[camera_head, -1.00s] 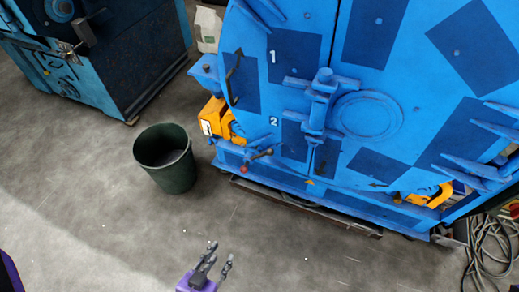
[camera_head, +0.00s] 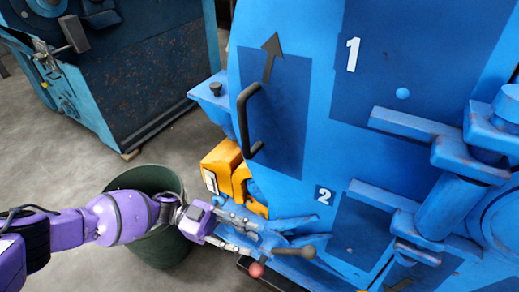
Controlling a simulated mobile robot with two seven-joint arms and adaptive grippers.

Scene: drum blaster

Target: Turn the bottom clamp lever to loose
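The blue drum machine (camera_head: 285,200) fills the right side. At its lower left a clamp lever assembly has a bar with a brown knob (camera_head: 308,252) and a red knob (camera_head: 257,270). I cannot tell which clamp position it is in. My purple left gripper (camera_head: 249,236) reaches in from the left, just left of this assembly. Its two grey fingers are spread apart, with their tips close to the lever's blue bracket (camera_head: 288,223). I cannot tell whether they touch it. Nothing shows between the fingers. My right gripper is out of view.
A dark green bin (camera_head: 150,180) stands on the floor behind my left forearm, partly hidden by it. An orange block (camera_head: 222,162) and a black handle (camera_head: 243,122) sit above the lever on the machine. A teal machine (camera_head: 140,75) stands at the upper left.

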